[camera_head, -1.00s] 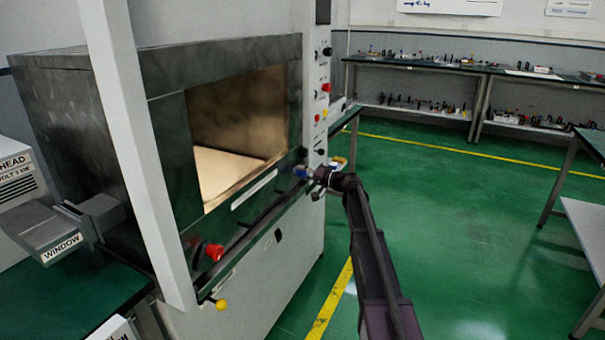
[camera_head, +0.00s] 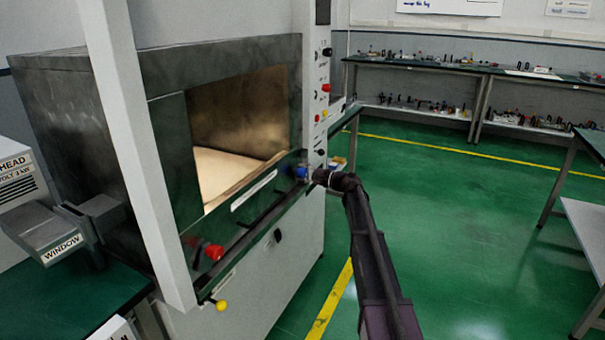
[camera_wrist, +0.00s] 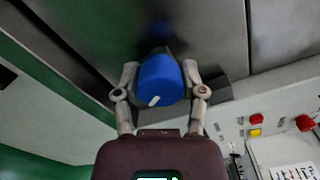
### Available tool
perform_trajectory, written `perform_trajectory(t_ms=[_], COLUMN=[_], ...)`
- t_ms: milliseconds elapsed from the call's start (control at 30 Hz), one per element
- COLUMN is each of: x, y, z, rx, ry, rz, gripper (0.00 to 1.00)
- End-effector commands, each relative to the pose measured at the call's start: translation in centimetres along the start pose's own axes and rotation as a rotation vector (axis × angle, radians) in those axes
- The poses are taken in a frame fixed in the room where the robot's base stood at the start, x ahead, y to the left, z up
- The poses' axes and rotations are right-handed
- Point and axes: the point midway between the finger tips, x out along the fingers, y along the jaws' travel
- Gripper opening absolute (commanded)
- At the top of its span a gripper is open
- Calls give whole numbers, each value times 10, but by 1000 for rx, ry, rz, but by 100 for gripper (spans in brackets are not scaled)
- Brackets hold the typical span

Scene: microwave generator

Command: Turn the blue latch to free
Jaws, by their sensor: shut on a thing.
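The blue latch (camera_wrist: 160,80) is a rounded blue knob with a short white mark, seen close up in the wrist view. It also shows as a small blue spot in the head view (camera_head: 301,173), at the right end of the microwave cabinet's front. My gripper (camera_wrist: 160,92) has one finger on each side of the latch and is shut on it. In the head view my gripper (camera_head: 311,175) reaches the latch from the right. The white mark points down and to the left in the wrist view.
A red knob (camera_head: 214,252) sits at the front's left end, with a yellow knob (camera_head: 221,305) below. The cabinet (camera_head: 60,100) has a large lit opening. A control panel (camera_head: 316,100) rises beside the latch. Green floor to the right is free; benches (camera_head: 420,64) stand behind.

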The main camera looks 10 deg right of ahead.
Motion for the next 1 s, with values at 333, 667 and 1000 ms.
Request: perform_trajectory(t_ms=[333, 667, 1000], x=[8, 8, 3], y=[-2, -2, -1], z=[0, 0, 0], rx=[60, 58, 55], ry=[-4, -4, -2], rz=[-4, -4, -1], gripper=[6, 74, 88])
